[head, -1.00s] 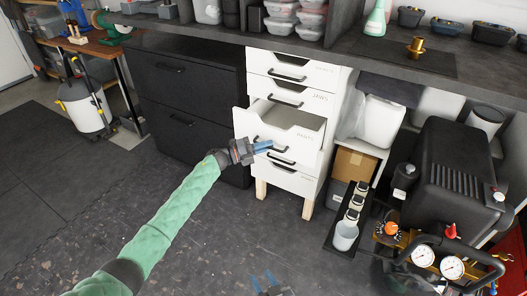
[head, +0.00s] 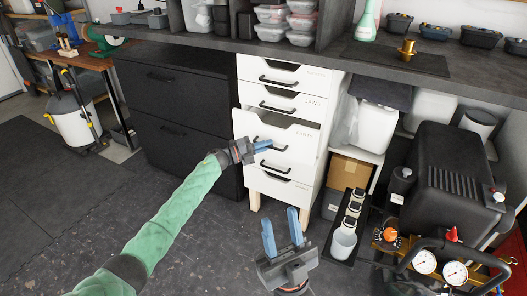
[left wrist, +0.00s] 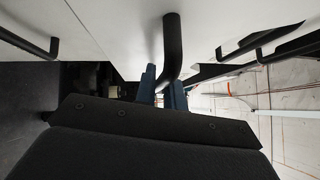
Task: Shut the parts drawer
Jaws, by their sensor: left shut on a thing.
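The parts drawer (head: 301,150) is the third one down in the white drawer cabinet (head: 318,77). Its front stands slightly forward of the fronts above, with a narrow opening at its top. My left gripper (head: 265,146) is at the drawer front, shut on its black handle. In the left wrist view the drawer handle (left wrist: 172,40) runs down between the blue fingers (left wrist: 163,88), near the white front. My right gripper (head: 283,232) is open and empty, with its blue fingers apart, low in front of the cabinet.
A dark two-drawer cabinet (head: 175,88) stands to the left. The workbench top (head: 400,70) overhangs the drawers. The dark floor (head: 75,185) at the left is clear.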

